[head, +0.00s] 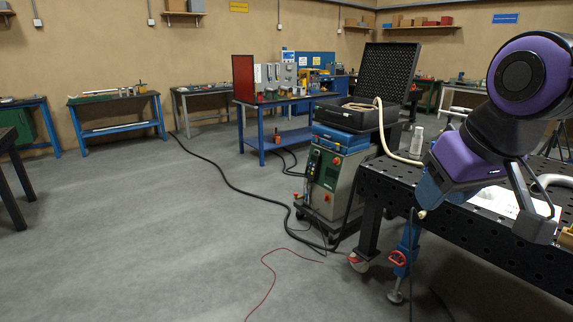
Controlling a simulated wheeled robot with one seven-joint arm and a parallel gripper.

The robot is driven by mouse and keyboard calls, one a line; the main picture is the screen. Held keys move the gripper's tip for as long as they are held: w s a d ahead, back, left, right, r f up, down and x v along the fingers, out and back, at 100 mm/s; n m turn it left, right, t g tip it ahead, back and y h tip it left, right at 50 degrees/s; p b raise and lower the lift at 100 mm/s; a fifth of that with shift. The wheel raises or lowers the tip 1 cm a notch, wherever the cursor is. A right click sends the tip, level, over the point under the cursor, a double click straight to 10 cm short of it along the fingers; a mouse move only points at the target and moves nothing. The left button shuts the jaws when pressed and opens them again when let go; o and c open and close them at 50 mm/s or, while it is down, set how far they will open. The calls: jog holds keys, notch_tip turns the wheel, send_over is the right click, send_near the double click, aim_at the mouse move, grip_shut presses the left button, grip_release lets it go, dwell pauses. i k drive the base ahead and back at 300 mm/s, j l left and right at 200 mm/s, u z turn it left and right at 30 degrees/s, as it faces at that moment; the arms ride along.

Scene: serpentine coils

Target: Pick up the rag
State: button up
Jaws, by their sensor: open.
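My gripper (524,208) is at the right, at the end of my purple and black arm, over the near part of a black perforated table (470,228). It is open, and I see nothing held in it. One dark finger shows clearly; the other is hard to make out. I cannot clearly identify a rag. A blue patch (430,188) shows at the table's left corner below my purple wrist; I cannot tell what it is. My arm hides part of the tabletop.
White sheets (505,200) lie on the table behind my gripper. A wheeled machine (335,180) bears an open black case (355,117). A black cable (230,180) and a red wire (268,275) cross the otherwise open floor at left.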

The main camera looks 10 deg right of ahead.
aim_at(486, 193)
jog(key=i+z, duration=0.2)
jog(key=i, duration=0.7)
jog(key=i+j+z, duration=0.15)
jog(key=i, duration=0.75)
jog(key=i+z, duration=0.8)
jog(key=i+j+z, duration=0.15)
jog(key=z, duration=0.25)
jog(key=i+j+z, duration=0.1)
jog(key=i+z, duration=0.2)
jog(key=i+j+z, duration=0.3)
jog(key=i+l, duration=0.1)
